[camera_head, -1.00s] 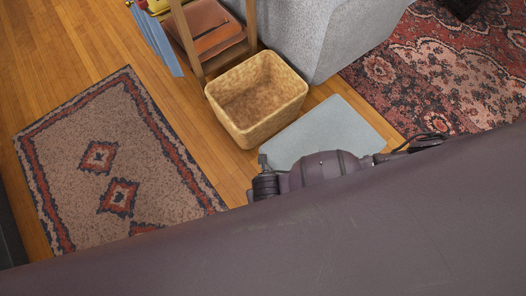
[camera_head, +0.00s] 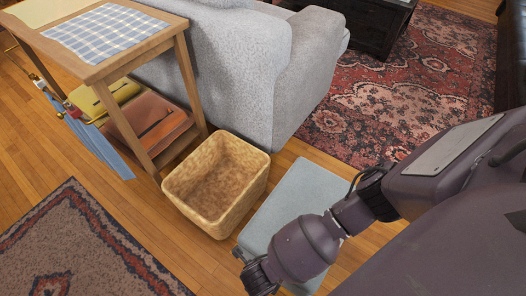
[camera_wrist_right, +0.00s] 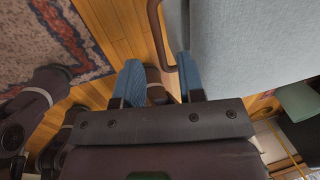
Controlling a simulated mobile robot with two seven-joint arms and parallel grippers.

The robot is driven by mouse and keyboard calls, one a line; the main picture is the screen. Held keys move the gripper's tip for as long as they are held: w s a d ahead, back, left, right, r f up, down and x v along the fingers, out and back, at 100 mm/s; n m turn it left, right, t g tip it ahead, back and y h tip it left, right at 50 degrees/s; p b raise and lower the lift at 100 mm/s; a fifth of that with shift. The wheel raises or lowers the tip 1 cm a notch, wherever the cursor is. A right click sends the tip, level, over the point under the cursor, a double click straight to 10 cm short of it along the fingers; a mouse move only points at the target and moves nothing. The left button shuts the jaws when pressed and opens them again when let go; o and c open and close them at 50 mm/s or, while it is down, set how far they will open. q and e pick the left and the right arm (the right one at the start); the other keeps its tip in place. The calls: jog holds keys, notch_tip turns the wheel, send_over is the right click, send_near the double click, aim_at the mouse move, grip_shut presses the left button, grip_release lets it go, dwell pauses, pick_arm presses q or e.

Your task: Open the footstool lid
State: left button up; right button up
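The footstool lid shows in the head view as a pale grey-blue square top (camera_head: 290,200) on the floor, partly covered by my right arm. In the right wrist view its grey top (camera_wrist_right: 255,45) fills the upper right, with a brown curved handle (camera_wrist_right: 156,30) along its left edge. My right gripper (camera_wrist_right: 159,65) has its two blue fingers spread apart. The handle's lower end appears between the fingertips, nearer the right-hand finger. I cannot tell whether it touches a finger. The lid looks closed. My left gripper is not in view.
A woven basket (camera_head: 222,183) stands close beside the footstool's left side. A grey sofa (camera_head: 240,70) and a wooden side table (camera_head: 85,72) are behind. A patterned rug (camera_head: 85,245) lies at lower left, a red rug (camera_head: 385,100) at upper right. Bare wood floor lies between.

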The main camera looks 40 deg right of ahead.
jog(key=shift+w+d+f+b, duration=0.15)
jog(key=shift+f+b, duration=0.1)
jog(key=shift+f, duration=0.4)
jog(key=shift+d+f+b, duration=0.1)
jog(key=shift+f+b, duration=0.1)
jog(key=shift+f, duration=0.45)
grip_shut()
